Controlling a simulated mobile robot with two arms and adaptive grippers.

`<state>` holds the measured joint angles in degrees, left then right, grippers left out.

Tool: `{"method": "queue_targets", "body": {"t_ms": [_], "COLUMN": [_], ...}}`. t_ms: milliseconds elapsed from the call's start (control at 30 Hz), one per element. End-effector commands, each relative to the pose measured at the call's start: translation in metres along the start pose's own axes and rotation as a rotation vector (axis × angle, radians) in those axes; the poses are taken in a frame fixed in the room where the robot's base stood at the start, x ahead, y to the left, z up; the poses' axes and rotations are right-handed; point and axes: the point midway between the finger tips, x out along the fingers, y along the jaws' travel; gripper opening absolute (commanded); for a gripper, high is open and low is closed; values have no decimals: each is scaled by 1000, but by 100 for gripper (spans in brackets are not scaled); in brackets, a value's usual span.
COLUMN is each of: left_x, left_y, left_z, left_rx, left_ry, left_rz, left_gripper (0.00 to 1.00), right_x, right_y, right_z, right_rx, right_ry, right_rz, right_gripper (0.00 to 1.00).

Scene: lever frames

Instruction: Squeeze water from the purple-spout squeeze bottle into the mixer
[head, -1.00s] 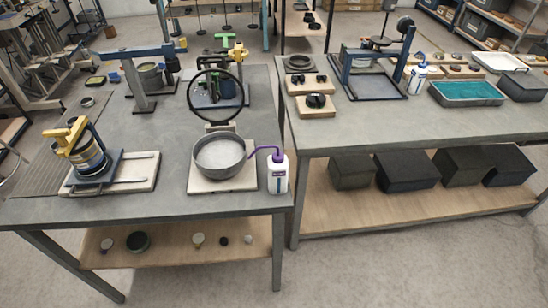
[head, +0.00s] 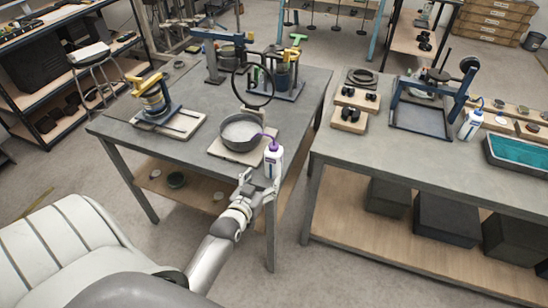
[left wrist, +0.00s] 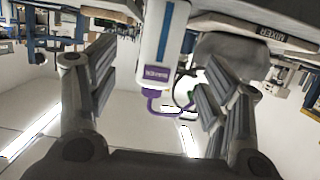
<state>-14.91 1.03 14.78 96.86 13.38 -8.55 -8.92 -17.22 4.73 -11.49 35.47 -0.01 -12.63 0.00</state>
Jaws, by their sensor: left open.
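The purple-spout squeeze bottle (head: 274,165) is white and stands upright at the front right corner of the left table, its spout bending left over the mixer bowl. The mixer (head: 241,131) is a grey round bowl on a pale board. My left gripper (head: 258,184) is open at the table's front edge, close to the bottle. In the left wrist view, which looks upside down, the bottle (left wrist: 163,45) shows between and beyond the spread fingers (left wrist: 152,85). A MIXER label (left wrist: 285,40) shows on the board's edge. My right gripper is out of sight.
A yellow-topped device (head: 152,95) stands to the left on the same table (head: 190,165). A large dark ring (head: 253,87) stands behind the bowl. A second bottle (head: 470,125) with a blue spout stands on the right table, beyond a gap.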

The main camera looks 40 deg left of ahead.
Motion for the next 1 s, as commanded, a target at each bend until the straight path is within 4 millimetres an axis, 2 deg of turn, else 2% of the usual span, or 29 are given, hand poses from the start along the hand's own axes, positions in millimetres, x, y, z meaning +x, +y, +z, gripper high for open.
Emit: {"method": "queue_targets", "body": {"t_ms": [67, 200, 633, 1000], "left_x": [1, 10, 61, 100], "left_y": [-2, -2, -2, -2], "left_z": [-7, -7, -5, -7], "left_rx": [-2, -2, -2, -1], "left_ry": [13, 17, 16, 15], "left_rz": [-3, -4, -4, -3], "left_gripper": [71, 71, 71, 71], "right_x": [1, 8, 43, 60], "right_y": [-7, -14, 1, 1], "right_z": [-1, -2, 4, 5], "right_rx": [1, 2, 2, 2], "right_ry": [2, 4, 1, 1], "right_rz": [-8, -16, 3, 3], "right_gripper": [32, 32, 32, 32]}}
